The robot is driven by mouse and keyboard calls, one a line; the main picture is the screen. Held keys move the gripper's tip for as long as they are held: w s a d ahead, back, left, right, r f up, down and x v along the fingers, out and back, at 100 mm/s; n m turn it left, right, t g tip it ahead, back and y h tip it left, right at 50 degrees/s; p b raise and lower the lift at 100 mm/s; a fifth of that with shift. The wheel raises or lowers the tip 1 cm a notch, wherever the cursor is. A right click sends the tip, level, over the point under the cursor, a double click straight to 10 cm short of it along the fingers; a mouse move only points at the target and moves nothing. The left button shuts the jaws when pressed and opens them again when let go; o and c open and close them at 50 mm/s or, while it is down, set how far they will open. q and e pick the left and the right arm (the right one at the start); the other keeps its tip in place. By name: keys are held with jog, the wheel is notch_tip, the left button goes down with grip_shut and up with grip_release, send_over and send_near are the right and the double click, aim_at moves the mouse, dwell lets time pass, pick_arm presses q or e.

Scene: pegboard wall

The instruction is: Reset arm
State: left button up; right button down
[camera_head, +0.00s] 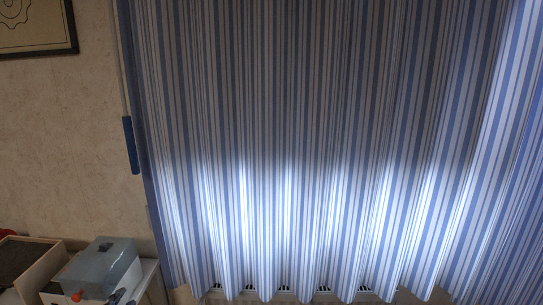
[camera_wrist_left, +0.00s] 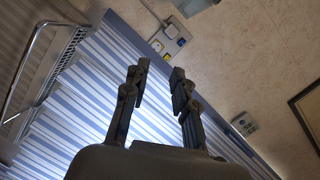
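My left gripper (camera_wrist_left: 160,78) shows in the left wrist view. Its two dark fingers are spread apart with an empty gap between them. Behind the gap are the striped blue and white curtain and the edge of the wall, and nothing touches the fingertips. Neither gripper can be made out in the head view. My right gripper shows in neither view.
The striped curtain (camera_head: 300,130) fills most of the head view, bright along its lower part. A grey-lidded box (camera_head: 97,270) stands at lower left, beside a wooden-edged tray (camera_head: 42,271). A metal rack (camera_wrist_left: 38,75) and wall sockets (camera_wrist_left: 170,36) show in the wrist view.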

pick_arm(q)
jog(key=s+d+f+n+g, duration=0.3)
jog(key=s+f, duration=0.2)
jog(key=s, duration=0.2)
jog(key=s+d+f+n+g, duration=0.3)
jog(key=s+d+f, duration=0.1)
jog(key=s+f, duration=0.2)
jog(key=s+d+f+n+g+h, duration=0.1)
jog(key=s+d+f+n+g, duration=0.2)
jog(key=s, duration=0.5)
jog(key=s+d+n+g+h, duration=0.1)
jog(key=s+d+g, duration=0.25)
jog(key=s, duration=0.45)
notch_tip(320, 180, down, 25)
jog(key=g, duration=0.1)
jog(key=s+a+f+g, duration=0.1)
jog(key=s+a+f, duration=0.1)
jog(key=s+f, duration=1.5)
jog(key=shift+s+a+f+m, duration=0.25)
jog(key=shift+s+m, duration=0.15)
jog(key=shift+s, duration=0.15)
